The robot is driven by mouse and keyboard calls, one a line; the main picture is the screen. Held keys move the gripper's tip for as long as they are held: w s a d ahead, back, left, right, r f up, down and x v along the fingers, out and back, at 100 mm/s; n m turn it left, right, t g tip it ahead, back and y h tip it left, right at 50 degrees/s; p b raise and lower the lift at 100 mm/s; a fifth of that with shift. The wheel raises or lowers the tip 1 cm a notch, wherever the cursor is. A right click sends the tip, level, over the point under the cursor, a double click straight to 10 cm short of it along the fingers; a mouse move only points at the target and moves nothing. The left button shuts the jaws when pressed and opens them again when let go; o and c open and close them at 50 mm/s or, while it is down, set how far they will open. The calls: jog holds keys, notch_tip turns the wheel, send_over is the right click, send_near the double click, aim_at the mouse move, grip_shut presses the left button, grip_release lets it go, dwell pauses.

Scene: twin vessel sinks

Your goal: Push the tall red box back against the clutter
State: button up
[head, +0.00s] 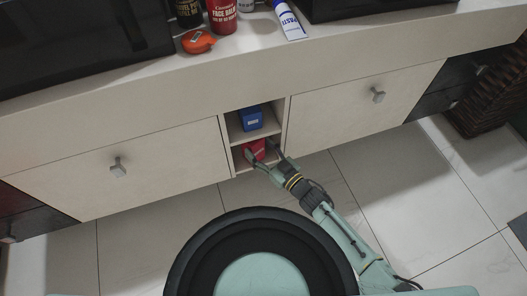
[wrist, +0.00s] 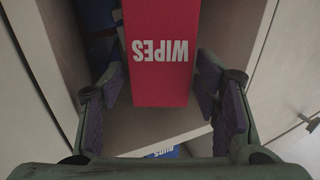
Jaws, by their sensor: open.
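The tall red box (head: 256,149), marked "WIPES", sits in the lower compartment of the open shelf. In the wrist view the red box (wrist: 162,60) fills the middle, with its lettering upside down. My gripper (head: 262,151) is at the mouth of that compartment. In the wrist view my gripper (wrist: 160,106) is open, with one finger on each side of the box's near end. Whether a finger touches the box cannot be told. Blue clutter (wrist: 95,18) shows partly beside and beyond the box; the rest is hidden.
A blue box (head: 250,118) stands in the upper compartment, above a shelf board (wrist: 150,133). Drawer fronts with knobs (head: 117,167) (head: 378,95) flank the narrow opening. A red bottle (head: 222,14), orange item (head: 198,41) and white tube (head: 289,22) are on the counter.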

jog(key=shift+c, duration=0.6)
jog(key=c, duration=0.8)
jog(key=shift+w+a+b, duration=0.1)
jog(key=shift+w+a, duration=0.15)
jog(key=shift+w, duration=0.45)
jog(key=shift+w+a+b, duration=0.1)
jog(key=shift+w+a, duration=0.1)
jog(key=shift+w, duration=0.5)
jog(key=shift+w+a+b, duration=0.1)
jog(key=shift+w+a, duration=0.15)
jog(key=shift+w, duration=0.45)
jog(key=shift+c, duration=0.2)
jog(key=o, duration=1.3)
